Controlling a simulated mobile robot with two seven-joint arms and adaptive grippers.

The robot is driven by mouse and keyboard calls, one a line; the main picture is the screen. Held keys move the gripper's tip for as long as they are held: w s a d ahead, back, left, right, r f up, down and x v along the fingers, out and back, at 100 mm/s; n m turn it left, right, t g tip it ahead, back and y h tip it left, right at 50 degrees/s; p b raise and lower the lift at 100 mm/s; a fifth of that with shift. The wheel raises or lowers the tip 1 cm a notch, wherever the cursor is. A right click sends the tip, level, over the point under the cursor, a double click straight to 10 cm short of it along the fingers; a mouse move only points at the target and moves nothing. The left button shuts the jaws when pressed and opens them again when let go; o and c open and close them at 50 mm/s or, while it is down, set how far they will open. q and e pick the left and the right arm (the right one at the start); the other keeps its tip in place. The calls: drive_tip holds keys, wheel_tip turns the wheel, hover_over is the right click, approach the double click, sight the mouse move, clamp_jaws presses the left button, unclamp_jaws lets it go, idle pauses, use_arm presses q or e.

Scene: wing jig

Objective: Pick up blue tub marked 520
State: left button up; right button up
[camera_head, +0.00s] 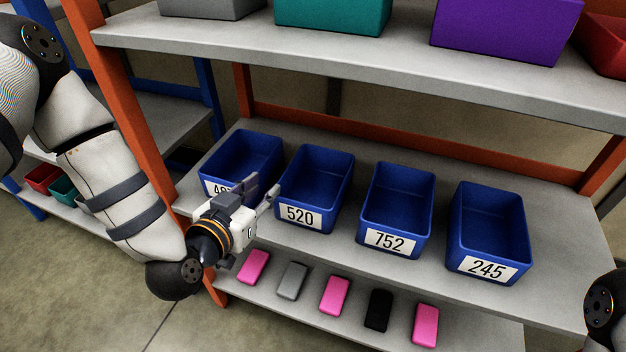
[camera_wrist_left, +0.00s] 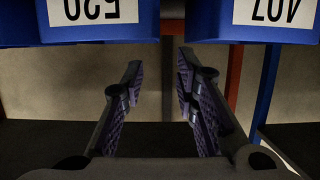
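The blue tub marked 520 (camera_head: 318,174) stands upright on the middle shelf, second from the left. Its white label (camera_head: 300,215) faces front, and its front also shows upside down at upper left in the left wrist view (camera_wrist_left: 140,20). My left gripper (camera_head: 264,190) is at the front of the shelf, by the gap between this tub and the tub to its left. Its two fingers are apart and empty, as the left wrist view (camera_wrist_left: 160,75) shows. I cannot tell whether a finger touches the tub. My right gripper is not in view.
A blue tub marked 407 (camera_head: 244,154) stands left, its label partly hidden by my gripper. Tubs marked 752 (camera_head: 398,203) and 245 (camera_head: 488,228) stand right. The upper shelf (camera_head: 400,75) overhangs behind. Pink, grey and black blocks lie on a lower shelf (camera_head: 350,326). An orange post (camera_head: 125,95) stands left.

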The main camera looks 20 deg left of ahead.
sight(288, 168)
use_arm(q)
drive_tip(key=b+x, duration=0.1)
drive_tip(key=x, duration=1)
drive_tip(key=shift+d+f+b, duration=0.15)
drive_tip(key=shift+f+b, duration=0.05)
drive_tip(key=shift+b, duration=0.2)
clamp_jaws()
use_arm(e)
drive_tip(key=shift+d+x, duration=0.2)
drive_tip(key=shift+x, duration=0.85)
use_arm(q)
drive_tip(key=shift+r, duration=0.1)
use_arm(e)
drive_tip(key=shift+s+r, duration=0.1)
